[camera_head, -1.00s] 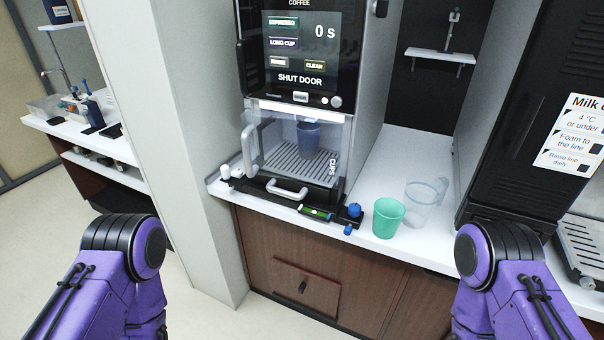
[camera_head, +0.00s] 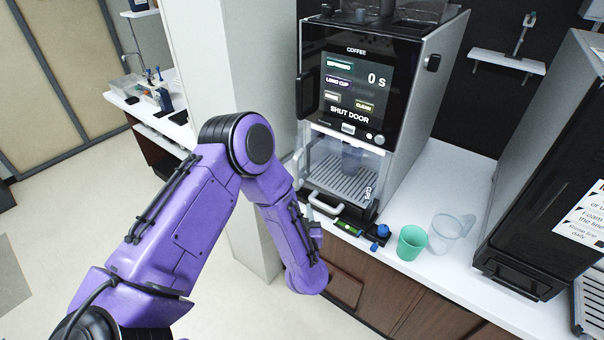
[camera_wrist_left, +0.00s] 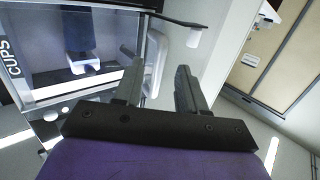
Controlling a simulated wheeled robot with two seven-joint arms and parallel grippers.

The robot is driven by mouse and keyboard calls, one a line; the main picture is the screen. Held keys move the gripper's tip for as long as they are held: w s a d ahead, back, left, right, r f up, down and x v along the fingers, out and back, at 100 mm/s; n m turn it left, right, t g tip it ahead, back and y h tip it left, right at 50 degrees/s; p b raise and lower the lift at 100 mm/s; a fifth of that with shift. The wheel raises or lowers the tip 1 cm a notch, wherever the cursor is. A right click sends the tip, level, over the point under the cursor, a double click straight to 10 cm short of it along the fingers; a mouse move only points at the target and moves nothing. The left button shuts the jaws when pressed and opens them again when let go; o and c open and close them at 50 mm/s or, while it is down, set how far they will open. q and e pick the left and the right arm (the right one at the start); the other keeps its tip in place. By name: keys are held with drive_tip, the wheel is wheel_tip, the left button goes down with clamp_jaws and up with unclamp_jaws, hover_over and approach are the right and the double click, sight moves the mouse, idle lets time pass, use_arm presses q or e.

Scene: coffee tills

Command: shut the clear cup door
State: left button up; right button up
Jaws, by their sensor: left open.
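The clear cup door (camera_head: 330,160) is at the bottom of the coffee machine, whose screen reads SHUT DOOR. A white upright handle (camera_head: 299,166) stands at its left side; how far the door is ajar is hard to tell. In the left wrist view, the clear panel (camera_wrist_left: 95,50) fills the left, with the CUPS label. The white handle also shows there (camera_wrist_left: 157,62), seen between and beyond my fingers. My left gripper (camera_wrist_left: 158,80) is open and empty, near the handle; contact is not visible. In the head view my forearm partly hides it. My right gripper is out of view.
A green cup (camera_head: 411,243) and a clear jug (camera_head: 448,233) stand on the white counter to the right. A pale pillar (camera_head: 215,70) is close left of the machine.

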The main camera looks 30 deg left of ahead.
use_arm(q)
drive_tip(key=n+y, duration=0.1)
drive_tip(key=y, duration=0.1)
approach(296, 177)
drive_tip(key=x, duration=0.2)
drive_tip(key=b+x, duration=0.2)
drive_tip(key=x, duration=0.5)
drive_tip(key=shift+w+a+f, duration=0.15)
drive_tip(key=shift+a, duration=0.1)
drive_tip(key=shift+w, duration=0.1)
drive_tip(key=c, duration=0.3)
clamp_jaws()
drive_tip(key=shift+w, duration=0.1)
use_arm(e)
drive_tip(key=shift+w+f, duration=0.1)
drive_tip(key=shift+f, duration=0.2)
